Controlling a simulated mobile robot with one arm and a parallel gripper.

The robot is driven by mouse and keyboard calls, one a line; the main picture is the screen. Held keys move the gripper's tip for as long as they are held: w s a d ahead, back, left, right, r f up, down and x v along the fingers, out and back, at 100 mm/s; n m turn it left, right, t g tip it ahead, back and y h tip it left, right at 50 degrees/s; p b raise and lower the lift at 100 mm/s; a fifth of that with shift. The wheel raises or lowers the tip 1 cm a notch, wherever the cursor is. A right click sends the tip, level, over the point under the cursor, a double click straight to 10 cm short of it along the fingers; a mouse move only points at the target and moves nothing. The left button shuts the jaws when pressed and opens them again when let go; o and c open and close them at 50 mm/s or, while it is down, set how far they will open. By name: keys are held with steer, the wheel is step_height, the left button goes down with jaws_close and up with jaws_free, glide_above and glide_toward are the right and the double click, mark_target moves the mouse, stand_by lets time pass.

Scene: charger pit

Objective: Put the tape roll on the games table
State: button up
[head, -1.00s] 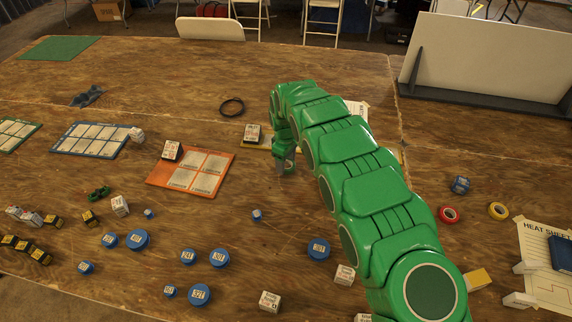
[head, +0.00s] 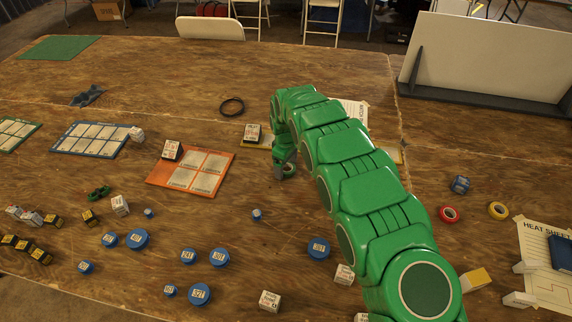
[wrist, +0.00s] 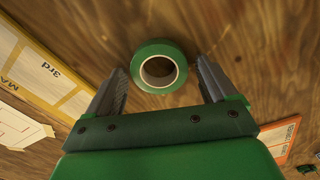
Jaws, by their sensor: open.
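A green tape roll (wrist: 159,67) lies flat on the wooden table in the wrist view, with its hollow core facing me. My gripper (wrist: 162,74) is open, with one finger on each side of the roll and a gap on both sides. In the head view my gripper (head: 284,173) is low over the middle of the table, and the tape roll (head: 290,169) shows partly beside the fingers. A red tape roll (head: 449,214) and a yellow tape roll (head: 498,210) lie at the right. I cannot tell which surface is the games table.
An orange card (head: 208,171) lies left of my gripper, and a yellow-edged card (wrist: 45,66) lies close by. Blue round pieces (head: 219,258) and white blocks (head: 270,301) are scattered in front. A white board (head: 490,55) stands at the back right. A black ring (head: 232,107) lies behind.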

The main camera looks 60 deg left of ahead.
step_height(320, 180, up, 12)
stand_by(0.6)
